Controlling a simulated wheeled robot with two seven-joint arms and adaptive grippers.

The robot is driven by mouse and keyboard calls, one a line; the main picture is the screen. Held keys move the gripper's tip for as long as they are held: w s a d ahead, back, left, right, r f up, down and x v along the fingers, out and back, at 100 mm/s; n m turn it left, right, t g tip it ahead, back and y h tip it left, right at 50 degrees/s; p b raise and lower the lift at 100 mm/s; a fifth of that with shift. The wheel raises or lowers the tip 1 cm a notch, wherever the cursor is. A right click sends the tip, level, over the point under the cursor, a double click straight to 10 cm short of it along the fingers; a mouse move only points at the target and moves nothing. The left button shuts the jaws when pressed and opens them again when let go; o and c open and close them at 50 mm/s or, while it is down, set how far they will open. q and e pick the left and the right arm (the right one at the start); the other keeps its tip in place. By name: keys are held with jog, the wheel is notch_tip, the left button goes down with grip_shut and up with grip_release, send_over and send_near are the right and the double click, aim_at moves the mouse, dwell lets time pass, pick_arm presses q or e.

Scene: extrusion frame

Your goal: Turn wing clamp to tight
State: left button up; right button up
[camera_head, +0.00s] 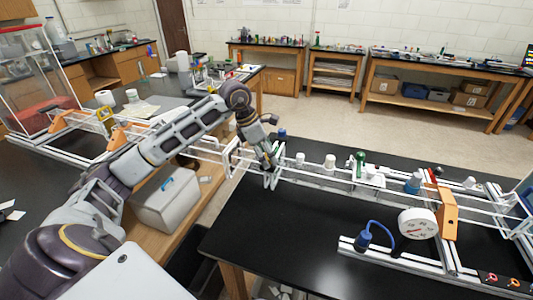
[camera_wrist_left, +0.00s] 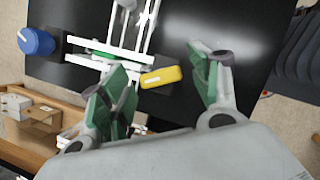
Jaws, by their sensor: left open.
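My left gripper (camera_head: 268,162) is over the left end of the white extrusion frame on the near black bench. In the left wrist view the same gripper (camera_wrist_left: 160,74) is open, with a green-padded finger on each side. A small yellow bar (camera_wrist_left: 162,77), which looks like the wing of the clamp, lies between the fingers beside the white frame rails (camera_wrist_left: 112,45). No finger is seen closed on it. I cannot tell its depth from the pads. In the head view I cannot make out the yellow bar near the gripper. My right gripper is not in view.
A white round gauge (camera_head: 417,223), an orange bracket (camera_head: 447,214) and a blue part with a hose (camera_head: 363,237) stand on the right of the bench. White, green and blue fittings line the rails. A blue cylinder (camera_wrist_left: 36,41) is left in the wrist view.

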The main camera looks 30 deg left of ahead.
pick_arm(q)
jog(key=c, duration=1)
jog(key=shift+a+m, duration=0.1)
jog(key=shift+m, duration=0.3)
jog(key=shift+w+m+g+b, duration=0.1)
jog(key=shift+m+g+b, duration=0.25)
jog(key=shift+m, duration=0.35)
jog(key=m+g+h, duration=0.1)
jog(key=m, duration=0.1)
jog(key=shift+w+r+m+b, duration=0.1)
jog(key=shift+m+b, duration=0.2)
jog(key=shift+m, duration=0.1)
jog(key=m+g, duration=0.1)
jog(key=m, duration=0.2)
jog(key=shift+m+b, duration=0.3)
jog(key=shift+w+m+g+b, duration=0.1)
jog(key=shift+m+g+b, duration=0.25)
jog(key=shift+m+g, duration=0.85)
jog(key=shift+m+t, duration=0.45)
jog(key=shift+m, duration=0.15)
